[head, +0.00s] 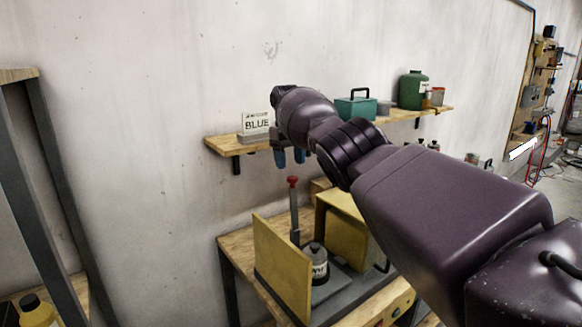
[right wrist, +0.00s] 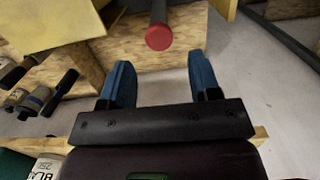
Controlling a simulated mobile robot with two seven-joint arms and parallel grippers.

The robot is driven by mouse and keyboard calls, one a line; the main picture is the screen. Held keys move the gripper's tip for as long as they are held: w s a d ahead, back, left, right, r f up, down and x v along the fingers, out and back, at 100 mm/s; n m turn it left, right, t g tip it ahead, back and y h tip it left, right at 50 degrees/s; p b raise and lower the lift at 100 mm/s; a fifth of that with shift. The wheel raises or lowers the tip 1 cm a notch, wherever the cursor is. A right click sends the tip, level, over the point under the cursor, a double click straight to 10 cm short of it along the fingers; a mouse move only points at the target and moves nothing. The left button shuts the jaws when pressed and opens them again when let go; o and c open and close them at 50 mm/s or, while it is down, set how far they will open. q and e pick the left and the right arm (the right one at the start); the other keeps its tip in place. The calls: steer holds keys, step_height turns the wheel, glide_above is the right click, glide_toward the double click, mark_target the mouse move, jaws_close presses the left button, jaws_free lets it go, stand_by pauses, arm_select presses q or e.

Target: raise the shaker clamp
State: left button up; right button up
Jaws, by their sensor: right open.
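The shaker clamp is a grey upright lever with a red knob (head: 293,181) on top. It stands on the bench beside a dark container with a pale label (head: 316,264), between yellow panels (head: 281,268). The lever's foot is partly hidden by the front panel. My right gripper (head: 289,157) points down, open and empty, just above the red knob in the head view. In the right wrist view the red knob (right wrist: 159,38) shows between and beyond the two blue fingers (right wrist: 160,75), apart from both. My left gripper is not in view.
A metal-framed rack (head: 55,150) stands at left.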

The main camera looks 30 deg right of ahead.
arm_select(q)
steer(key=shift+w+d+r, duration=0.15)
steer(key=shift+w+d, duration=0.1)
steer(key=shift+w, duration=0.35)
arm_select(e)
steer(key=shift+w+r, duration=0.15)
steer(key=shift+r, duration=0.95)
steer(key=shift+w+r, duration=0.15)
steer(key=shift+r, duration=0.95)
